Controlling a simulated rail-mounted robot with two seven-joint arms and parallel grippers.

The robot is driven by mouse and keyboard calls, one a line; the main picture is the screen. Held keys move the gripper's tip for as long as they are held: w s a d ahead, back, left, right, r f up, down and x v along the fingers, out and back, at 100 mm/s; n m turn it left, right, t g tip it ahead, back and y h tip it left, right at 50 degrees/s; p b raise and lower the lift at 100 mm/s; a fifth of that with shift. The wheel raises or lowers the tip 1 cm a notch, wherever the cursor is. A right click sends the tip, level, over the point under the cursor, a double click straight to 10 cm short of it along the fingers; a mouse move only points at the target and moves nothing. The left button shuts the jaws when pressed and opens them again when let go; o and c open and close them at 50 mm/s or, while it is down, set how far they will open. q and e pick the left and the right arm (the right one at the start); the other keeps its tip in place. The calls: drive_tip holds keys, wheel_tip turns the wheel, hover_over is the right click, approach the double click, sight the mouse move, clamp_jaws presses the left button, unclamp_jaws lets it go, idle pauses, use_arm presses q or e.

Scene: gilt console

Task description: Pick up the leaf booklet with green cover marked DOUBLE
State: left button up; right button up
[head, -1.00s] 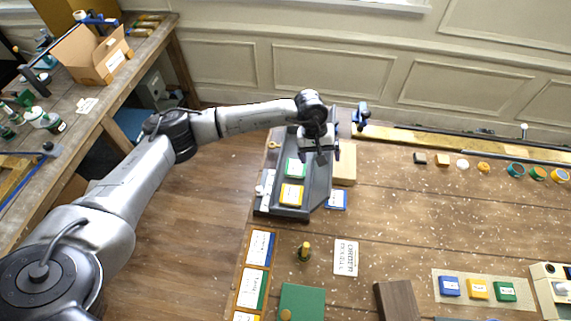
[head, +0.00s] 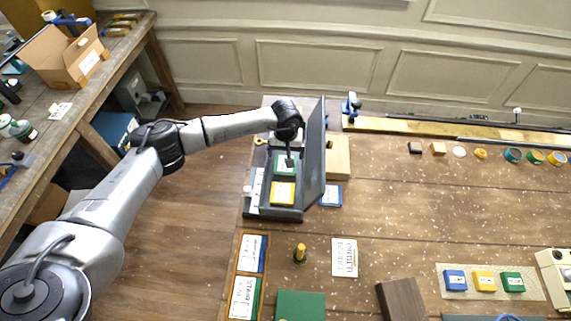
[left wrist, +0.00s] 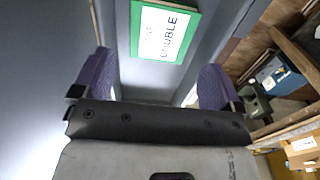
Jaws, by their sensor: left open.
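The green booklet (left wrist: 164,30) with a white label reading DOUBLE shows in the left wrist view, flat on a dark grey surface. In the head view the green booklet (head: 285,162) lies in the dark grey tray (head: 273,213), behind a yellow booklet (head: 283,193). My left gripper (head: 288,160) is over the green booklet in the head view and partly hides it. In the left wrist view its two purple fingers (left wrist: 152,80) are wide apart with nothing between them, and the booklet shows beyond them. My right gripper is not in view.
The tray's tall grey side wall (head: 314,155) stands just right of my gripper. A blue-edged booklet (head: 331,195) and a tan block (head: 338,157) lie beyond it. The table's middle is mostly clear.

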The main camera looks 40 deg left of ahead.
use_arm(q)
drive_tip(key=shift+s+f+p, duration=0.1)
drive_tip(key=shift+f+p, duration=0.6)
drive_tip(key=shift+f, duration=2.35)
drive_tip(key=shift+c, duration=0.3)
drive_tip(key=c, duration=0.6)
drive_tip(key=shift+c, duration=0.2)
